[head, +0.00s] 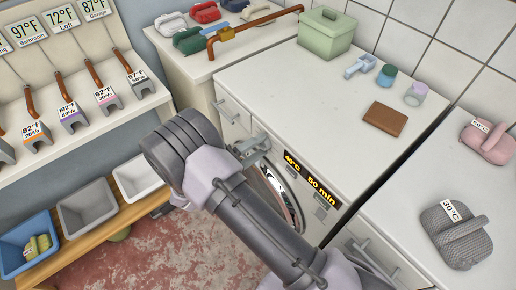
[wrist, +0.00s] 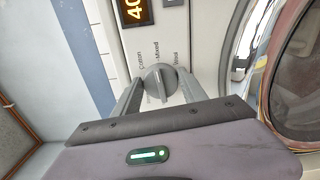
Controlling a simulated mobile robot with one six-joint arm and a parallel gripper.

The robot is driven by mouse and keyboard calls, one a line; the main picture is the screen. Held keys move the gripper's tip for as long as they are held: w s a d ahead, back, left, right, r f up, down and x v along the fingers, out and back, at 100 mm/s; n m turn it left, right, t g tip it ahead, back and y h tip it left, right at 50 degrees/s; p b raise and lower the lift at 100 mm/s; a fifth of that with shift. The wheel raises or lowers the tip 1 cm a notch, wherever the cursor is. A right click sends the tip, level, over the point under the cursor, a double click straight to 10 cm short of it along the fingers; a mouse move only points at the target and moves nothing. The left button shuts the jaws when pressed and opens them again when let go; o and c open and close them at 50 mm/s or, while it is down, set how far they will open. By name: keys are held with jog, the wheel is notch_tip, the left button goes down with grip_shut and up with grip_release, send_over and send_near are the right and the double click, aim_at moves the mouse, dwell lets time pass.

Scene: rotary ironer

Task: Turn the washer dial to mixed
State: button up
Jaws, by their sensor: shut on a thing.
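The grey washer dial (wrist: 158,82) shows in the middle of the wrist view, on the white washer panel. The labels Cotton, Mixed and Wool fan out above it in that view, with Mixed in the middle. My gripper (wrist: 160,76) has one finger on each side of the dial and is shut on it. I cannot tell for certain which label the dial's pointer marks. In the head view my gripper (head: 254,150) is at the washer front, and the dial is hidden behind it. The washer's display (head: 312,180) reads 40°C and 50 min.
The round washer door (head: 284,198) is beside the dial. On the counter above stand a green box (head: 326,34), small jars (head: 387,76) and a brown block (head: 385,119).

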jog(key=shift+m, duration=0.6)
jog(key=o, duration=1.3)
jog(key=shift+o, duration=0.2)
jog(key=p+v, duration=0.2)
jog(key=v, duration=1.5)
jog(key=shift+s+p, duration=0.2)
jog(key=shift+p, duration=0.15)
jog(key=shift+a, duration=0.15)
